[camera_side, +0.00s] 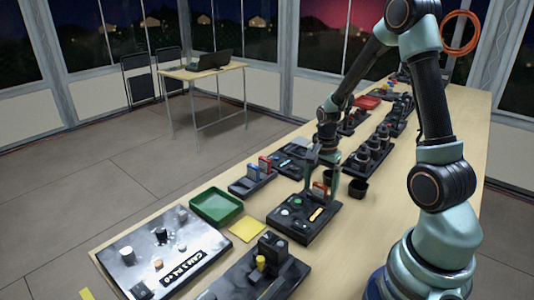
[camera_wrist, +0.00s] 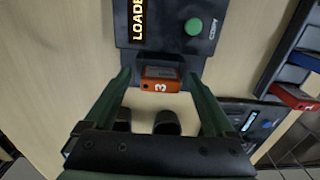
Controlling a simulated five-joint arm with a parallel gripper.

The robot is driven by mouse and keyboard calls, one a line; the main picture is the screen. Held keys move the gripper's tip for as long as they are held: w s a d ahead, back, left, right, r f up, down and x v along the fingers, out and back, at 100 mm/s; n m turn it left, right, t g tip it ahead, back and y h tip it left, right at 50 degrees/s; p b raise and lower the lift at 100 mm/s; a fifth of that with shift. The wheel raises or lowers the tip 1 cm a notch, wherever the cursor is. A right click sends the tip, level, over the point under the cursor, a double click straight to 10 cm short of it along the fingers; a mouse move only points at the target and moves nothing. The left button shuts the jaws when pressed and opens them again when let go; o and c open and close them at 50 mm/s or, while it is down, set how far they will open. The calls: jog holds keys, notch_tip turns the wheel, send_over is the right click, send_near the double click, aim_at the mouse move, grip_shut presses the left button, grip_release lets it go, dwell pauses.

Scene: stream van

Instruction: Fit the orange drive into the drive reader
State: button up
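The orange drive (camera_wrist: 161,86), marked 3, sits upright in the slot block of the dark drive reader (camera_wrist: 168,30) in the wrist view. The reader's lit label, partly cut off, reads "LOADE", beside a green button marked COPY. In the side view the drive (camera_side: 320,188) stands at the back end of the reader (camera_side: 297,228). My gripper (camera_wrist: 158,78) has its two green fingers on either side of the drive, with a visible gap at each side. In the side view my gripper (camera_side: 321,191) is low over the reader's back end. How deep the drive sits is hard to tell.
A rack (camera_side: 246,187) holds a red and a blue drive left of the reader. Dark cups (camera_side: 357,187) stand close behind my gripper. A green tray (camera_side: 216,205) and yellow pad (camera_side: 247,228) lie at the left. Black fixtures (camera_side: 367,158) line the bench farther back.

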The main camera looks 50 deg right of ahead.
aim_at(320, 185)
notch_tip(320, 185, up, 12)
dwell(0.6)
jog(key=shift+a+r, duration=0.1)
jog(key=s+a+r+n+t, duration=0.1)
jog(key=a+r+n, duration=0.3)
jog(key=a+n, duration=0.4)
jog(key=s+a+r+n+t, duration=0.1)
jog(key=a+r+n+t, duration=0.3)
jog(key=a+n, duration=0.5)
jog(key=shift+s+a+r+n+t, duration=0.15)
jog(key=shift+s+r+n+t, duration=0.15)
jog(key=shift+r+n, duration=0.2)
